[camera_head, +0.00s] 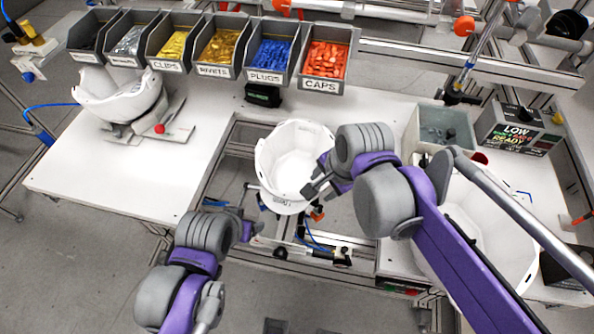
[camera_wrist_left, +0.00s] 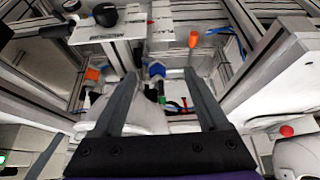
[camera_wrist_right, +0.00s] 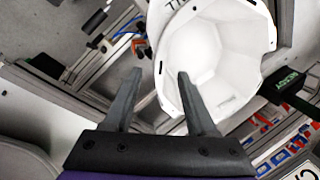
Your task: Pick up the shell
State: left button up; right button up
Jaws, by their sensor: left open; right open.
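A white helmet shell (camera_head: 285,165) sits open side up in the frame at the middle of the bench. My right gripper (camera_head: 314,184) is open at the shell's near right rim. In the right wrist view its fingers (camera_wrist_right: 160,82) straddle the line of the shell's rim (camera_wrist_right: 215,62), one finger over the inside and one outside. I cannot tell whether they touch it. My left gripper (camera_head: 254,226) is open, lower left of the shell and apart from it. Its two fingers (camera_wrist_left: 160,82) show spread in the left wrist view.
Another white shell (camera_head: 122,98) rests on a fixture at the left, and a large one (camera_head: 490,235) stands at the right, partly hidden by my right arm. Labelled parts bins (camera_head: 219,45) line the back. A grey bin (camera_head: 445,128) stands at the right. The left tabletop (camera_head: 90,165) has free room.

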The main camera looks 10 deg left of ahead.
jog(key=x, duration=0.6)
jog(key=shift+w+d+f, duration=0.2)
jog(key=shift+w+f, duration=0.05)
jog(key=shift+f, duration=0.15)
grip_shut()
dwell(1.1)
